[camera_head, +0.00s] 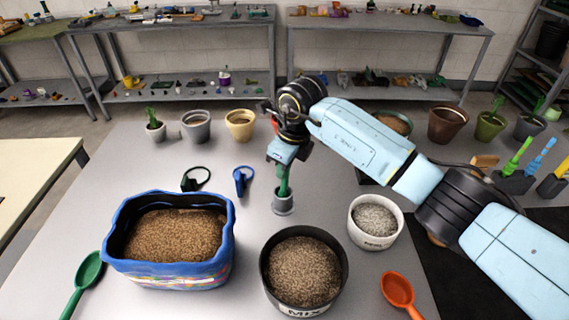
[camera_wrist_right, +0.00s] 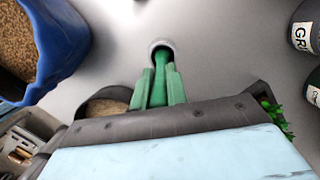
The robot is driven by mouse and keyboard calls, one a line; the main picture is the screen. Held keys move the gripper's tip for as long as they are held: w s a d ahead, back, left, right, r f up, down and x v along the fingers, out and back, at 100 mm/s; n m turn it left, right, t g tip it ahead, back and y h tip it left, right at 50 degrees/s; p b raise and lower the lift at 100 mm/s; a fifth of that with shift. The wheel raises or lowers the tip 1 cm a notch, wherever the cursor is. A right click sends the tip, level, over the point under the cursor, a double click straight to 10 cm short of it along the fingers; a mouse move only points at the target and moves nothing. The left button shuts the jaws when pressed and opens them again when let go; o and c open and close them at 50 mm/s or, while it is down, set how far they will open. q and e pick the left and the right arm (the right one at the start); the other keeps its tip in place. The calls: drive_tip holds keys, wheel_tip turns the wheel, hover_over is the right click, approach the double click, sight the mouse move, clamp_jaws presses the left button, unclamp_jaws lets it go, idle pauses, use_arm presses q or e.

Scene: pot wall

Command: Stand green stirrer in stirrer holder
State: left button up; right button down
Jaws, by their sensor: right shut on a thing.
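The green stirrer (camera_head: 284,186) is upright, gripped by my right gripper (camera_head: 283,162). The stirrer holder (camera_head: 283,206) is a small grey cup on the table, directly below the gripper. The stirrer's lower end appears to be inside the holder's mouth; how deep it sits is hidden. In the right wrist view the stirrer (camera_wrist_right: 160,75) runs between the fingers of the right gripper (camera_wrist_right: 160,88) to the pale round rim of the holder (camera_wrist_right: 163,43). My left gripper is not in view.
A blue tub (camera_head: 232,240) of brown grains, a dark MIX pot (camera_head: 341,275) and a white pot (camera_head: 355,228) of grey grit stand around the holder. A green scoop (camera_head: 88,270) and an orange scoop (camera_head: 397,287) lie in front. Black (camera_head: 190,184) and blue (camera_head: 240,178) tools lie behind.

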drive_tip(key=shift+f+b, duration=0.3)
drive_tip(key=shift+f, duration=0.25)
drive_tip(key=c, duration=1.3)
unclamp_jaws()
drive_tip(key=v, duration=1.3)
drive_tip(key=shift+s+r, duration=0.1)
drive_tip(key=shift+r, duration=0.1)
drive_tip(key=shift+f, duration=0.1)
